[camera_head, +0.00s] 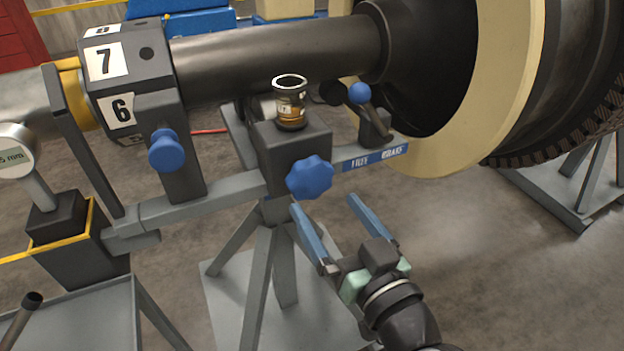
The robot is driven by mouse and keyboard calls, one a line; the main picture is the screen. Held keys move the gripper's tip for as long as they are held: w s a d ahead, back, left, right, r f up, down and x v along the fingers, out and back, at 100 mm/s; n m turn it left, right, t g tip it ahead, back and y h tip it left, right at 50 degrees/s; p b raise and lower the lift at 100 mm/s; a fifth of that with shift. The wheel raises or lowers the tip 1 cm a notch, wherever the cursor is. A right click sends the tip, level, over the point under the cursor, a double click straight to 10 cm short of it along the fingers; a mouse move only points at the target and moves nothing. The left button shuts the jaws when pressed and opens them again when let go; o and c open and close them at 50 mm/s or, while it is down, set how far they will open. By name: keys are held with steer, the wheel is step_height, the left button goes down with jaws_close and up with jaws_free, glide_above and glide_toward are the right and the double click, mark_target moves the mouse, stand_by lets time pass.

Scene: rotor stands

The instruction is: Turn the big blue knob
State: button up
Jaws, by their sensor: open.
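The big blue knob (310,177) has a lobed rim and sits on the front of a dark block (295,148) on the grey stand. My gripper (331,204) is open, with two long blue fingers pointing up toward the knob from below and to the right. The left fingertip is just below the knob in the picture, and the right one is to its right. Nothing is between the fingers. I cannot tell how far in front of the knob they are.
A smaller blue knob (166,150) is on the left, below the numbered block (126,75). A glass cup (290,103) stands on the dark block. A blue-balled lever (360,94) is to the right. A round gauge (14,151) is far left. Floor at lower right is clear.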

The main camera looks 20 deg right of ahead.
mark_target(312, 187)
steer(key=w, duration=0.6)
steer(key=shift+w+a, duration=0.15)
steer(key=shift+w, duration=0.2)
steer(key=c, duration=1.1)
steer(key=m+p, duration=0.2)
steer(key=m, duration=0.2)
steer(key=shift+r+m+p, duration=0.1)
steer(key=shift+m+p, duration=0.2)
steer(key=m+p, duration=0.2)
steer(key=m, duration=0.2)
steer(key=shift+a, duration=0.1)
